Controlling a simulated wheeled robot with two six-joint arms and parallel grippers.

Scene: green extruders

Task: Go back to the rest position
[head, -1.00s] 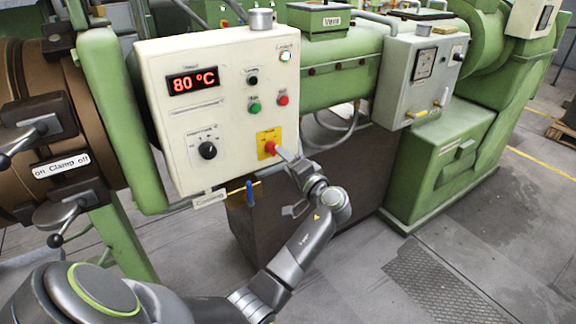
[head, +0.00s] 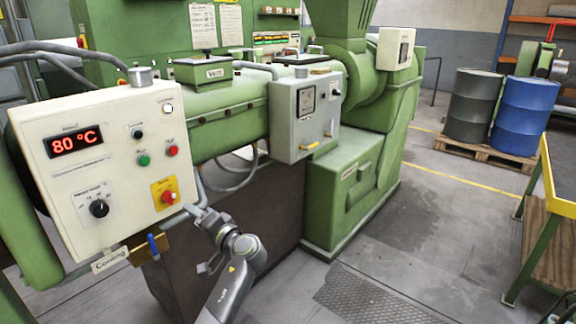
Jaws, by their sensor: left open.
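My left gripper (head: 198,240) is in the lower middle of the head view, on a grey arm that comes up from the bottom edge. Its fingers are spread and nothing shows between them. It is just to the lower right of the cream control panel (head: 105,128). Its upper finger is close to the red knob (head: 168,197) on a yellow plate; a small gap shows between them. The panel's display (head: 75,143) reads 80 °C in red. My right gripper is not in view.
The green extruder (head: 235,105) fills the middle, with a grey box (head: 303,115) on its side. A blue valve handle (head: 152,246) sits below the panel. Barrels (head: 472,105) stand on a pallet at right, near a yellow-edged table (head: 557,178). The floor between is clear.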

